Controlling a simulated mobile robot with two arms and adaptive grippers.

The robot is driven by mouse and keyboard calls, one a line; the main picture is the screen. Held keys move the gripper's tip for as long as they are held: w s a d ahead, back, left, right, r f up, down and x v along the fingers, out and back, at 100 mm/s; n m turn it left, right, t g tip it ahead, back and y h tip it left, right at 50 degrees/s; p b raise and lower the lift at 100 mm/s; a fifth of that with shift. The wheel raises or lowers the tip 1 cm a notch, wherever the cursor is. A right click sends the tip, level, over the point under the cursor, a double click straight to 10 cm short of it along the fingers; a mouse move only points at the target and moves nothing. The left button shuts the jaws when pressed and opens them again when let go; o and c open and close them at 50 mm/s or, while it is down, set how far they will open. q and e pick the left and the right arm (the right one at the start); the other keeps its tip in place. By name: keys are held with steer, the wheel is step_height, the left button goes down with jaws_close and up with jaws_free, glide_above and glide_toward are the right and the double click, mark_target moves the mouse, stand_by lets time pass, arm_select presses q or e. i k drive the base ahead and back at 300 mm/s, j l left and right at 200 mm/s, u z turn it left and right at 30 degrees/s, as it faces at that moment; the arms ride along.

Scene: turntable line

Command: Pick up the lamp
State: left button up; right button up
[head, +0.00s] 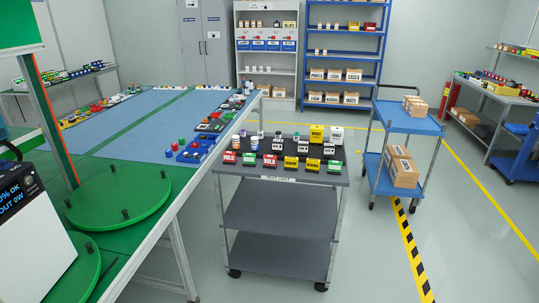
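I cannot single out a lamp at this size. Small coloured parts that could include it stand in a blue tray (178,158) on the near right edge of the long green-topped table (140,160). Among them are a green capped part (181,141), a blue one (196,144) and a red one (174,147). A dark grey cart (325,180) beside the table carries several small labelled blocks, among them a red block (270,160), a yellow block (291,163) and a green block (335,166). Neither of my grippers is in view.
A white box with a display (30,235) stands at left. A blue cart (408,122) with cartons stands right of the grey cart.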

mark_target(254, 140)
steer(key=i+l+u, duration=0.3)
steer(key=i, duration=0.3)
steer(key=i+l+u, duration=0.35)
steer(key=i, duration=0.25)
steer(key=i+l+u, duration=0.3)
steer(key=i, duration=0.3)
steer(key=l, duration=0.1)
